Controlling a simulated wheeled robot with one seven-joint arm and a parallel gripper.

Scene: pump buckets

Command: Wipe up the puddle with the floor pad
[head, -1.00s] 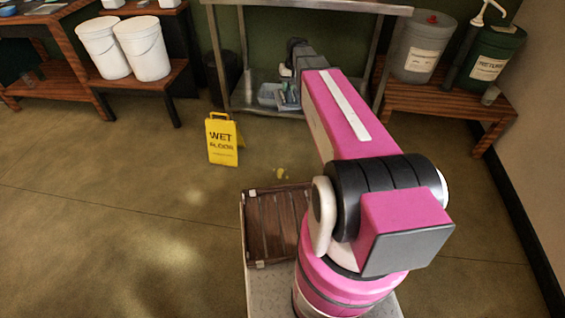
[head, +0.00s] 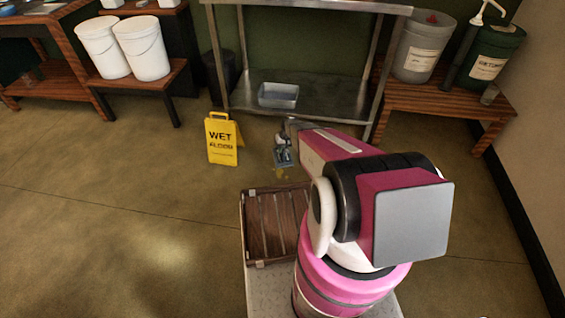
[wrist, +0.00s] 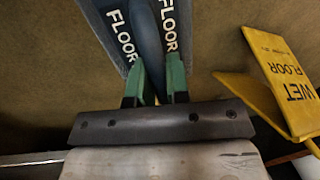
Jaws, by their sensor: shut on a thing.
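The floor pad (head: 285,158) is blue-grey, and my gripper (head: 283,141) holds it low over or on the floor, right of the wet floor sign. I cannot tell if the pad touches the floor. In the wrist view the green fingers of my gripper (wrist: 155,80) are shut on the middle of the pad (wrist: 120,30), which carries the word FLOOR on both sides. The puddle (head: 280,175) is a small yellow patch just in front of the pad; part of it may be hidden by the pad. The puddle is not visible in the wrist view.
A yellow wet floor sign (head: 222,140) stands close left of the pad; it also shows in the wrist view (wrist: 285,75). A grey tray (head: 278,95) sits on the metal table's lower shelf (head: 325,95). A brown slatted crate (head: 270,225) is nearer. Open floor lies left.

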